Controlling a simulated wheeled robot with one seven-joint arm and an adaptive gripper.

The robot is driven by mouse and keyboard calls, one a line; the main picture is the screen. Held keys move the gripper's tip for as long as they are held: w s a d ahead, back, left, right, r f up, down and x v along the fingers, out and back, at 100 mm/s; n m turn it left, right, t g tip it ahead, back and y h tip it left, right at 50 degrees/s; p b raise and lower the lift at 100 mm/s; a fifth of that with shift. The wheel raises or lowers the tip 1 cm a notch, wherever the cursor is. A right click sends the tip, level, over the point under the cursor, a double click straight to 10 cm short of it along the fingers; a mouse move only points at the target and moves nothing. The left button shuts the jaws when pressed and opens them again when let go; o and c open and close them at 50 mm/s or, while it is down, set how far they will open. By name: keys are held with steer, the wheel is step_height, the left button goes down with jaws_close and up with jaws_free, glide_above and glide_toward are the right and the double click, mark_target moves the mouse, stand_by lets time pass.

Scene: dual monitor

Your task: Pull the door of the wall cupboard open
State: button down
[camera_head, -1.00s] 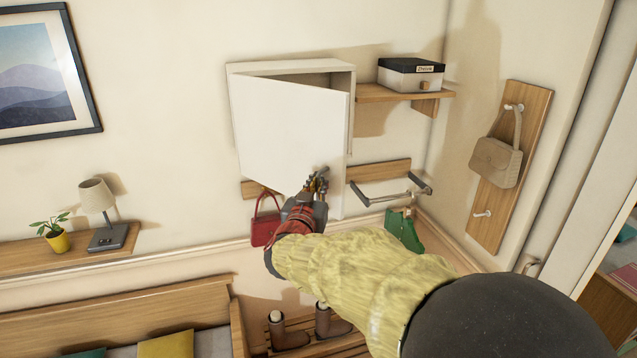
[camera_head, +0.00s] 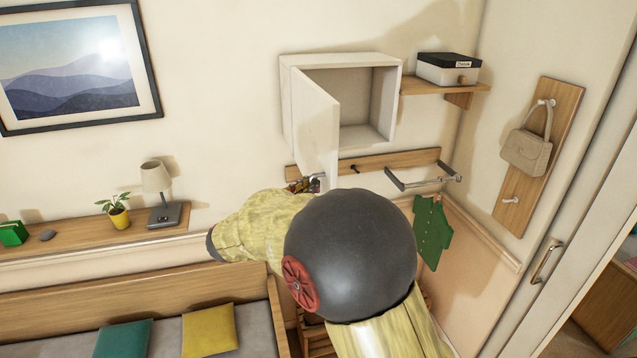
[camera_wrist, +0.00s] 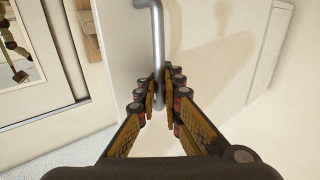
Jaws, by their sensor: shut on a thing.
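The white wall cupboard (camera_head: 360,130) hangs on the wall in the head view, and its inside is partly visible and looks empty. Its door (camera_head: 318,125) is hinged on the left and stands swung well out from the box. In the wrist view the door's pale face (camera_wrist: 200,50) lies behind a metal bar handle (camera_wrist: 157,45). My gripper (camera_wrist: 160,100) is shut on the lower part of this handle, with one finger on each side. In the head view my gripper (camera_head: 305,185) is at the door's lower edge, mostly hidden behind my arm.
A shelf with a box (camera_head: 447,70) is right of the cupboard. Below are a hook rail (camera_head: 400,160) and a green garment (camera_head: 432,230). A beige bag (camera_head: 527,150) hangs on the right wall. A lamp (camera_head: 158,185) and plant (camera_head: 117,212) stand on the left ledge.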

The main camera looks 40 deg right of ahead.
steer(key=shift+w+a+f+g, duration=0.1)
steer(key=shift+w+a+g, duration=0.15)
steer(key=shift+a+g, duration=0.3)
steer(key=shift+t, duration=0.25)
steer(key=c, duration=2.2)
jaws_free()
steer(key=shift+s+a, duration=0.1)
steer(key=shift+s, duration=0.05)
steer(key=shift+o, duration=1.1)
steer(key=s+a, duration=0.1)
steer(key=a, duration=1)
steer(key=shift+s+a, duration=0.35)
steer(key=shift+s, duration=0.05)
